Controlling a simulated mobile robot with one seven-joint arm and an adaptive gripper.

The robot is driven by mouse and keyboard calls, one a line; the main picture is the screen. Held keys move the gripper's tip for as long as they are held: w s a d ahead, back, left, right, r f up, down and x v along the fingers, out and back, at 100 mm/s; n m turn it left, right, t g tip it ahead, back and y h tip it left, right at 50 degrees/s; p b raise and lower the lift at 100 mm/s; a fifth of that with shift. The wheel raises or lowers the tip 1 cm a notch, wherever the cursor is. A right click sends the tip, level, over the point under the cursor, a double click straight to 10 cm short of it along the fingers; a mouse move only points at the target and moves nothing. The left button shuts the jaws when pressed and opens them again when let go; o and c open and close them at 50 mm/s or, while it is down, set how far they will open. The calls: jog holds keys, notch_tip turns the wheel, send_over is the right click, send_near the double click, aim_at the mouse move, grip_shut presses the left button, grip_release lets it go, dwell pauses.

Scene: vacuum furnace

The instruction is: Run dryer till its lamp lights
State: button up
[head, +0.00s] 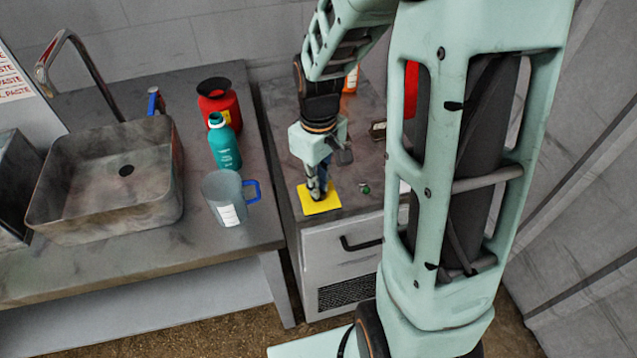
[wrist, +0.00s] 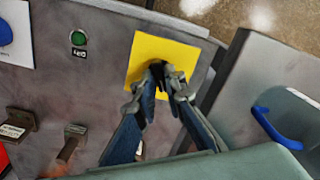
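A yellow square plate (head: 322,207) lies on the top of a grey cabinet with a handle and grille (head: 345,265); it also shows in the wrist view (wrist: 146,50). My gripper (head: 318,197) points down over this plate. In the wrist view its fingertips (wrist: 163,72) are together over the plate's middle and hide what is under them. I cannot tell whether they touch it. A small round green lamp (wrist: 78,38) with a label sits beside the plate, also in the head view (head: 364,188). I cannot tell whether it is lit. No thing is clearly marked as the dryer.
A blue button (wrist: 5,32) on a white plate and two levers (wrist: 68,142) (wrist: 18,122) share the cabinet top. On the left bench stand a sink (head: 105,185), green bottle (head: 223,145), red container (head: 222,105) and grey jug (head: 226,198) with blue handle.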

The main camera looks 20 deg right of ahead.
jog(key=o, duration=0.3)
jog(key=shift+r, duration=0.1)
notch_tip(320, 180, up, 12)
dwell(0.5)
